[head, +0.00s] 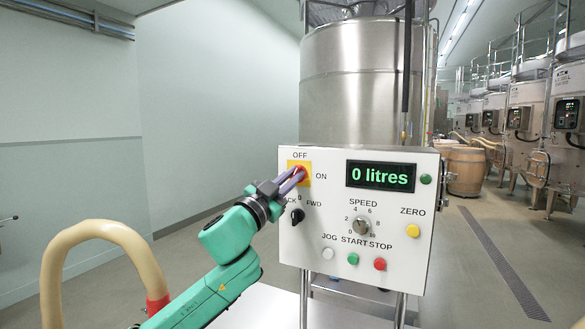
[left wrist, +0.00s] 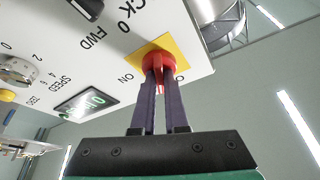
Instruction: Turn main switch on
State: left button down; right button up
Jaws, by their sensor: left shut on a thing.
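The main switch is a red rotary knob (head: 301,169) on a yellow plate (head: 292,181), at the upper left of the white control panel. OFF is printed above it and ON to its right. My left gripper (head: 294,176) reaches it from the lower left, with its purple fingers closed on the knob. In the left wrist view the red knob (left wrist: 157,60) sits between the fingertips (left wrist: 158,74), and its grip bar shows between them. The fingers partly cover the OFF label there. I cannot tell the knob's exact angle. My right gripper is out of view.
The panel (head: 330,235) also carries a display (head: 381,176) reading 0 litres, a black selector (head: 297,215), a speed dial (head: 362,226) and several push buttons. A steel vat (head: 355,80) stands behind. A thick beige hose (head: 95,240) curves at the left.

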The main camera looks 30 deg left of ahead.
pick_arm(q)
jog(key=m+g+h+p, duration=0.1)
jog(key=m+p, duration=0.3)
jog(key=p, duration=0.1)
jog(key=m+g+h+p, duration=0.1)
jog(key=m+g+p, duration=0.1)
jog(key=m+p, duration=0.3)
jog(key=m+g+h+p, duration=0.1)
jog(key=m+p, duration=0.4)
jog(key=shift+r+g, duration=0.1)
jog(key=shift+g, duration=0.2)
jog(key=shift+m+p, duration=0.3)
jog(key=shift+p, duration=0.2)
jog(key=shift+f, duration=0.2)
jog(key=c, duration=0.9)
grip_release()
jog(key=shift+r, duration=0.1)
jog(key=shift+c, duration=0.2)
